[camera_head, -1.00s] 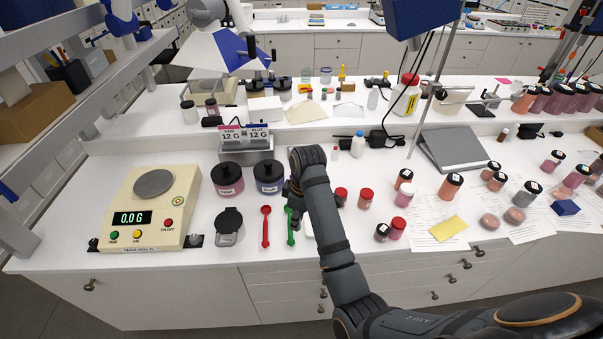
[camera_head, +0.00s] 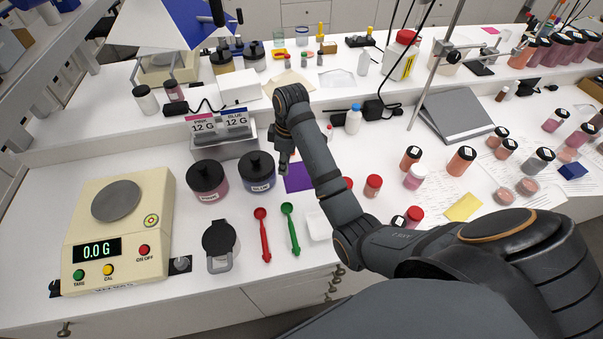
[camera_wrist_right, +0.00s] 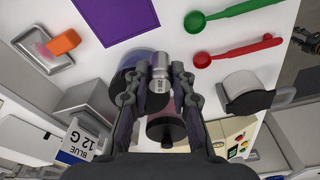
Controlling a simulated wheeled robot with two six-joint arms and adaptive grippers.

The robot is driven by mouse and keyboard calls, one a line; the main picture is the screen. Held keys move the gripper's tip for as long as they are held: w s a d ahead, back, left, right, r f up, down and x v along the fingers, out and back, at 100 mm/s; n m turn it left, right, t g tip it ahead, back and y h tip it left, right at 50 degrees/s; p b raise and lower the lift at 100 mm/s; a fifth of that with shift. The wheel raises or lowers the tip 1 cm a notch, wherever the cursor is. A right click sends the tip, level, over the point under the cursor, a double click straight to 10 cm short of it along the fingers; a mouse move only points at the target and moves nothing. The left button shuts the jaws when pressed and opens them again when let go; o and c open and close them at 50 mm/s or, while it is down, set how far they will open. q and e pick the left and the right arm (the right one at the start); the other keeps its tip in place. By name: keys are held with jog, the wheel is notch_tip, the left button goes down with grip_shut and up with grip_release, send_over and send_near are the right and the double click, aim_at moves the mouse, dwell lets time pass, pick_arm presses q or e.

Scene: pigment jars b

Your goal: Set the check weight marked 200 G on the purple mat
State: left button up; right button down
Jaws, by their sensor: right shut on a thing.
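The check weight (camera_wrist_right: 160,68) is a small silvery metal cylinder with a label that seems to read 200, turned sideways in the right wrist view. My right gripper (camera_head: 284,165) is shut on it, with one finger on each side in the wrist view (camera_wrist_right: 160,80). The weight is held above the bench, near the blue jar. The purple mat (camera_head: 298,178) lies flat on the bench just right of the gripper, partly behind my right arm. The mat looks bare in the wrist view (camera_wrist_right: 115,14).
A pink jar (camera_head: 207,182) and a blue jar (camera_head: 257,171) stand left of the mat. Red (camera_head: 262,232) and green (camera_head: 290,228) spoons lie in front. A scale (camera_head: 158,190) reading 0.0 G stands at left. Red-capped jars (camera_head: 373,186) stand right of my arm.

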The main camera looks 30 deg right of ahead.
jog(key=w+d+f+b, duration=0.1)
jog(key=d+f, duration=0.1)
jog(key=w+d+f+b, duration=0.1)
jog(key=d+f, duration=0.1)
jog(key=w+d+f+b, duration=0.1)
jog(key=w+d+f, duration=0.1)
jog(key=d, duration=0.1)
jog(key=shift+w+f, duration=0.1)
jog(key=shift+f, duration=0.15)
jog(key=shift+d+f, duration=0.15)
jog(key=shift+f, duration=0.15)
jog(key=shift+d+f, duration=0.15)
jog(key=shift+f, duration=0.1)
jog(key=f+p, duration=0.2)
jog(key=f, duration=0.1)
jog(key=shift+w+d+f, duration=0.1)
jog(key=shift+w+d, duration=0.1)
jog(key=shift+f, duration=0.3)
jog(key=c, duration=1.2)
grip_release()
pick_arm(q)
jog(key=w+f, duration=0.2)
jog(key=w, duration=0.1)
jog(key=shift+w+d+f, duration=0.1)
jog(key=shift+f, duration=0.3)
pick_arm(e)
jog(key=shift+o, duration=0.3)
